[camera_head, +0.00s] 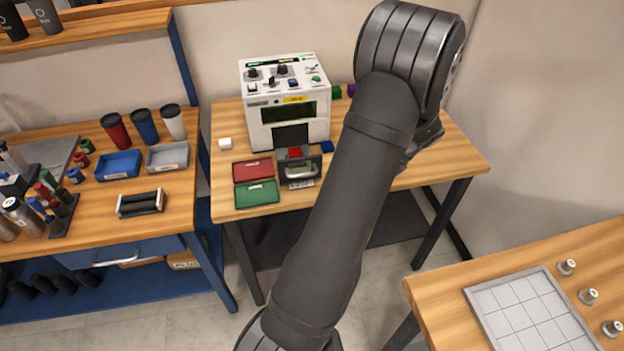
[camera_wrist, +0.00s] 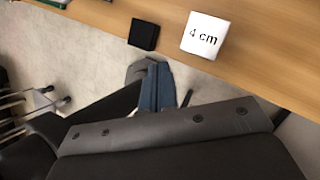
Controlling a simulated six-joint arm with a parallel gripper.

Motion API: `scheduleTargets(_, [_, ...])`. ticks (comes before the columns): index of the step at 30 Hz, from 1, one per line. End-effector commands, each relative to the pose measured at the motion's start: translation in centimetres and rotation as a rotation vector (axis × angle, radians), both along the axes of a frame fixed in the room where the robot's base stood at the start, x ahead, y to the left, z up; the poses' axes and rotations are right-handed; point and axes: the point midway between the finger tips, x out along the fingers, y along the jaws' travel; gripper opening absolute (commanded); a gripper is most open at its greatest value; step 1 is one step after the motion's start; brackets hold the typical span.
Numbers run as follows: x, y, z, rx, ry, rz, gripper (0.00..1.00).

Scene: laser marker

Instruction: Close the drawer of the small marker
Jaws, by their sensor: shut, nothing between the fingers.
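The small marker, a white box-shaped machine (camera_head: 259,136) with knobs and a dark window, stands on the middle table in the head view. Its dark drawer (camera_head: 286,173) sticks out at the front, open, with a light metal handle on its face. A red piece (camera_head: 295,152) shows in or just behind the drawer. My arm runs up the head view to the right of the marker and hides my gripper there. In the wrist view my gripper (camera_wrist: 157,67) appears shut and empty, above a table edge and the floor. The drawer cannot be made out in that view.
A red tray (camera_head: 252,168) and a green tray (camera_head: 257,194) lie left of the drawer; a blue block (camera_head: 327,147) lies to its right. The wrist view shows a white cube marked 4 cm (camera_wrist: 205,35) and a black block (camera_wrist: 144,34) near a table edge.

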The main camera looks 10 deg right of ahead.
Motion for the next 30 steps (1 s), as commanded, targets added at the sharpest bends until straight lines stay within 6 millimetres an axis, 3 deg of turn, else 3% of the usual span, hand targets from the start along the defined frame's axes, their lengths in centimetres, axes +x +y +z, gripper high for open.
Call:
scheduleTargets(1, [-2.2, 1.1, -0.7, 0.134, 0.041, -0.126, 0.00])
scheduleTargets(6, [-7.0, 6.5, -0.7, 0.669, 0.200, -0.550, 0.00])
scheduleTargets(12, [-9.1, 8.9, 1.5, 1.125, 0.315, -0.848, 0.00])
scheduleTargets(20, [-9.0, 9.8, 2.3, 1.264, 0.346, -0.922, 0.00])
scheduleTargets(30, [-5.3, 13.8, 1.4, 1.258, 0.347, -0.918, 0.00])
